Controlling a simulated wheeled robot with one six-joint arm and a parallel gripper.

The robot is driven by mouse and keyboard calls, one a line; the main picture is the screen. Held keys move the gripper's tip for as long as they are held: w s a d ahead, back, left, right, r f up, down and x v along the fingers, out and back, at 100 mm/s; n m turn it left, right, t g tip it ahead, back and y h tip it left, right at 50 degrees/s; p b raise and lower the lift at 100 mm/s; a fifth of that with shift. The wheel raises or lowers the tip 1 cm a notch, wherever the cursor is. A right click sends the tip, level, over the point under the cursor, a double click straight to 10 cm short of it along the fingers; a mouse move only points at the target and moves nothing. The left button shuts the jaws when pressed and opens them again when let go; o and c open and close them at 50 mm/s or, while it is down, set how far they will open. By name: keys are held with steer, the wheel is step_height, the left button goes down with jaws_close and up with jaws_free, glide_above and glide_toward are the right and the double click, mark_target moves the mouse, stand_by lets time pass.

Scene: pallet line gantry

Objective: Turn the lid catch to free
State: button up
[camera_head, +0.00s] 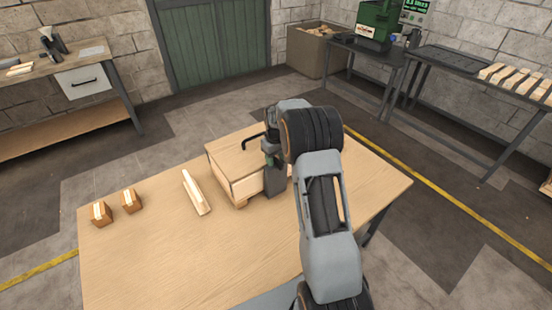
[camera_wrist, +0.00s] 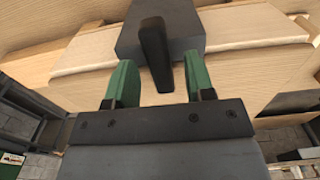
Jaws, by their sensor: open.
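The lid catch is a black lever (camera_wrist: 155,45) on a dark grey block (camera_wrist: 190,25) fixed to the side of a pale wooden crate (camera_head: 222,160). In the wrist view the lever hangs slightly tilted, its lower end between the two green fingers of my gripper (camera_wrist: 160,75). The fingers are open, one on each side of the lever, with a visible gap to it on both sides. In the head view my gripper (camera_head: 271,160) is at the right end of the crate, and my arm hides the catch there.
The crate stands on a wooden table (camera_head: 170,255). A dark bent handle (camera_head: 254,138) shows at its top edge. Two small brown boxes (camera_head: 101,214) and a pale wooden piece (camera_head: 196,192) lie to the left. The table's front left is clear.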

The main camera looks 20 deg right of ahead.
steer(key=shift+f, duration=0.3)
jaws_close()
stand_by(0.4)
